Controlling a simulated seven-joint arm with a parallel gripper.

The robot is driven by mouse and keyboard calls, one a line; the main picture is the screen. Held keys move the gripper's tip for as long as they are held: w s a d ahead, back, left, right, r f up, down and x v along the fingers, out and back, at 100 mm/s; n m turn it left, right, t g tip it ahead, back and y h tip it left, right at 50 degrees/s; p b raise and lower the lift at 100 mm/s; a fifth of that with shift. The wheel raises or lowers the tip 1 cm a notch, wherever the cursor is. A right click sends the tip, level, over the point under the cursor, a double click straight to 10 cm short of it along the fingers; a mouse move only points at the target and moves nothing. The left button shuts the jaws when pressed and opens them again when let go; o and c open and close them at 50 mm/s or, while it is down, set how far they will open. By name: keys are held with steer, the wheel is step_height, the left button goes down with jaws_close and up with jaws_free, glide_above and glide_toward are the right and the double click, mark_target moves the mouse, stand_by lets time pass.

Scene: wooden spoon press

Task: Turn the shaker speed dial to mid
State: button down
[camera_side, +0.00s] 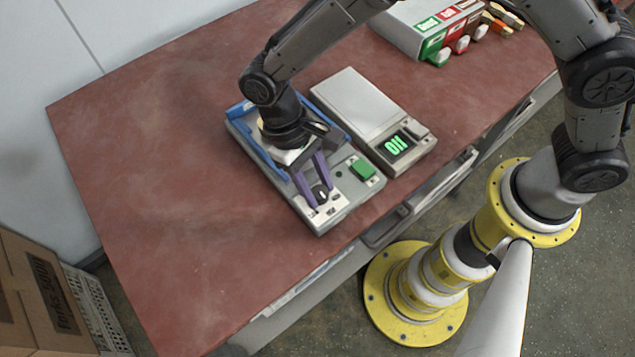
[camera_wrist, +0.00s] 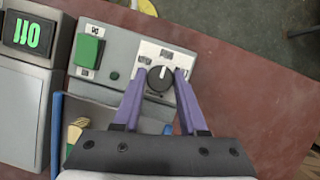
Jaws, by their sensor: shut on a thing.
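The shaker (camera_side: 349,200) is a grey box with a blue-edged tray near the front edge of the red table. Its speed dial (camera_wrist: 160,78) is a black knob with a white pointer line on a white label plate. In the wrist view the line points roughly to the top of the picture; the label words are too small to read surely. My gripper (camera_wrist: 162,76) has purple fingers on either side of the knob, shut on it. It also shows from above in the side view (camera_side: 320,198). A green switch (camera_wrist: 89,51) sits beside the plate.
A white scale (camera_side: 357,103) with a lit green display stands right beside the shaker. A cardboard box (camera_side: 40,300) is at the lower left. The table's left part is clear.

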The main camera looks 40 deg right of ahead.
stand_by(0.4)
steer(key=shift+c, duration=2.3)
jaws_free()
steer(key=v, duration=1.4)
steer(key=shift+a, duration=0.1)
